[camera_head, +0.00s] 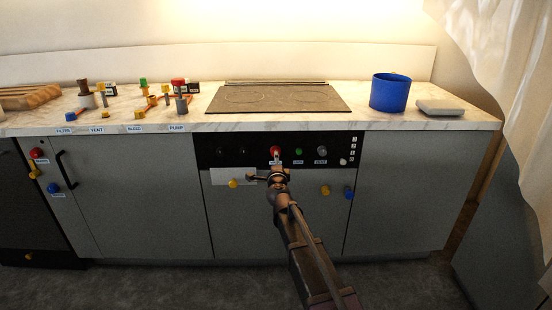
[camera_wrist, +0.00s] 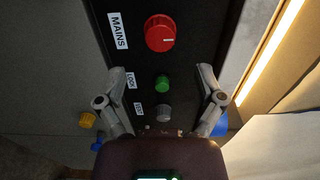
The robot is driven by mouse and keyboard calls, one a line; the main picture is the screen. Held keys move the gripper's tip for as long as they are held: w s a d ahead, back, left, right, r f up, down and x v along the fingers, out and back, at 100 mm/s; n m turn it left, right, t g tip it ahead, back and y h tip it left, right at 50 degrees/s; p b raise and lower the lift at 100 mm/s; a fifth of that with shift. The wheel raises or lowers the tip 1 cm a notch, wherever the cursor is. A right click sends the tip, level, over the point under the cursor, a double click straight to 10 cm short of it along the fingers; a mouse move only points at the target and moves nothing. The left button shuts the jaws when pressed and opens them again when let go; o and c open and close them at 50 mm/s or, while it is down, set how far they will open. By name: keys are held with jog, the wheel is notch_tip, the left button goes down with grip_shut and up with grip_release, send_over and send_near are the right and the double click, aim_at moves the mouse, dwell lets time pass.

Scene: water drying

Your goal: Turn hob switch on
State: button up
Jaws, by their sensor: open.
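A black control panel (camera_head: 250,150) is set in the front of the grey counter, below the flat hob (camera_head: 275,97). It carries a red knob (camera_head: 276,150), a green knob (camera_head: 298,152) and a grey knob (camera_head: 322,151). In the wrist view the red knob (camera_wrist: 160,33) is labelled MAINS, and its white mark points right. The green knob (camera_wrist: 162,83) and grey knob (camera_wrist: 163,112) lie between my fingers in the picture. I cannot read a hob label. My gripper (camera_head: 278,168) is open and empty in front of the panel, just below the red knob; it also shows in the wrist view (camera_wrist: 161,72).
A blue container (camera_head: 390,92) and a grey block (camera_head: 440,107) stand right of the hob. Coloured valves and pipes (camera_head: 140,98) crowd the left counter. Yellow knobs (camera_head: 325,190) and a blue knob (camera_head: 349,193) project below the panel. A curtain (camera_head: 510,80) hangs at right.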

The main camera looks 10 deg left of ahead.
jog(key=shift+v, duration=2.15)
jog(key=s+d+f+n+g+h, duration=0.1)
jog(key=s+d+f+n+g, duration=0.45)
jog(key=s+d, duration=0.5)
jog(key=s+d+f+n+g+h, duration=0.2)
jog(key=s+d+f+n+g, duration=0.45)
jog(key=d, duration=0.65)
jog(key=s+d+f+n+g+h, duration=0.1)
jog(key=s+d+f+n+g, duration=0.2)
jog(key=s+d+f+g, duration=0.6)
notch_tip(320, 180, up, 33)
jog(key=s+d+t+p, duration=0.1)
jog(key=d+t+p, duration=0.1)
jog(key=p, duration=2.9)
jog(key=shift+s+r+t, duration=0.2)
jog(key=shift+s+t, duration=0.2)
jog(key=shift+t, duration=0.3)
jog(key=shift+d, duration=0.1)
